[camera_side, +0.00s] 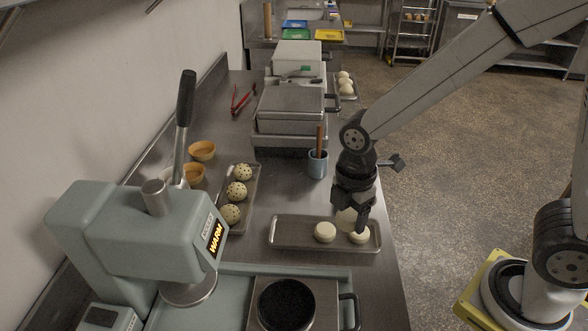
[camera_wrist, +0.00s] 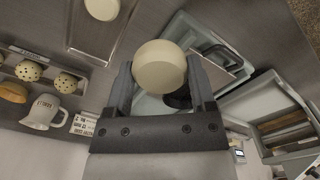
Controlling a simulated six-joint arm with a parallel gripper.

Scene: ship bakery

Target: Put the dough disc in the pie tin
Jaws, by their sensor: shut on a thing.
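My gripper (camera_side: 361,226) points down over the right end of a shallow metal tray (camera_side: 290,245). It is shut on a pale dough disc (camera_side: 358,238), which shows between both fingers in the wrist view (camera_wrist: 159,66). The disc is at or just above the tray; I cannot tell whether it touches. A second dough disc (camera_side: 325,232) lies left of it on the tray, and shows at the wrist view's top edge (camera_wrist: 102,8). A dark round dish (camera_side: 286,305), apparently the pie tin, sits on the press's plate at the front, partly hidden in the wrist view (camera_wrist: 178,98).
A green press (camera_side: 130,235) with a lever stands at front left. A tray of speckled balls (camera_side: 236,190), orange bowls (camera_side: 202,150) and a blue cup with a handled tool (camera_side: 317,165) stand behind. The plate's handle (camera_side: 350,310) sticks out right. Bare counter separates tray and press.

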